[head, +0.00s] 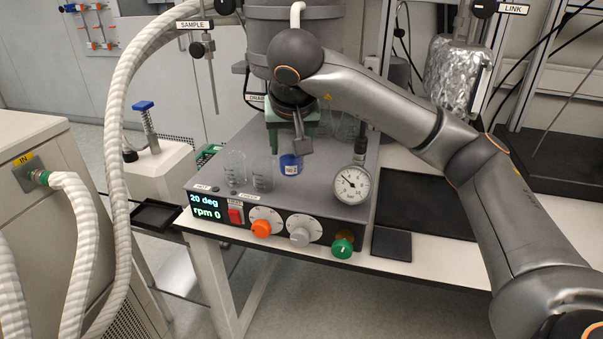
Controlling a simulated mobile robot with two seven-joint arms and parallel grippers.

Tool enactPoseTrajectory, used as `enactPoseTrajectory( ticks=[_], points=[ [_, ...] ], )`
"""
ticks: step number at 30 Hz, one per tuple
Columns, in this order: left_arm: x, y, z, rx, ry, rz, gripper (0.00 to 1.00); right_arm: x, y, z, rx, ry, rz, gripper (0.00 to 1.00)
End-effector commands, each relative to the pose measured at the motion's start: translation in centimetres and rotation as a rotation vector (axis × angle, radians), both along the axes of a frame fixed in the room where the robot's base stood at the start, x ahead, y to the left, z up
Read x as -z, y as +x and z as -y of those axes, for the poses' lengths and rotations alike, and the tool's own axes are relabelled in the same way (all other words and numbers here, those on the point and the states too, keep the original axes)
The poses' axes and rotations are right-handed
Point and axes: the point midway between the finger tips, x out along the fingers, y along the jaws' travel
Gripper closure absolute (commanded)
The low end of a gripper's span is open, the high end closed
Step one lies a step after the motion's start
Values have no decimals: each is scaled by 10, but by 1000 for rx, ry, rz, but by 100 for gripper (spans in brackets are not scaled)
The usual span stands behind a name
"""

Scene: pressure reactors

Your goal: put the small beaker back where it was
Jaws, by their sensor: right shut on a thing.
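My right gripper (301,146) reaches down from above over the grey reactor unit. It is shut on a small beaker (291,165) with blue contents and a pale label. The beaker looks upright, close to the unit's top plate; I cannot tell whether it touches the plate. The gripper hides part of its upper rim. Two clear glass beakers (235,168) (263,175) stand to its left on the plate. My left gripper is not in view.
The grey unit (210,186) has a display and knobs at its front. A pressure gauge (352,184) stands close to the right of the blue beaker. More glassware (346,130) stands behind. A dark mat (428,205) lies at right. A large vessel (305,35) is above.

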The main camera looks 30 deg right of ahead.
Motion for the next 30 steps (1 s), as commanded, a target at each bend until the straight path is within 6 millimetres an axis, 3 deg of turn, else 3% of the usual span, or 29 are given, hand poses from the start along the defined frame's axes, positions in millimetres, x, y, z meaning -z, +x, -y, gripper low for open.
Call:
enactPoseTrajectory(
  ticks=[1,3,9,17,22,30],
  points=[
    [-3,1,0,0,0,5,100,6,7,12,7,1,-4,100],
    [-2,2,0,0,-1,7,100,23,14,19,3,0,-6,100],
    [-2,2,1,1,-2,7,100,49,28,36,1,0,-1,100],
    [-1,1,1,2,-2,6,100,64,36,46,1,1,-2,100],
    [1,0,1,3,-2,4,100,91,36,47,0,-1,-3,100],
    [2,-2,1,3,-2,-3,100,94,36,46,-1,0,1,100]
  ],
)
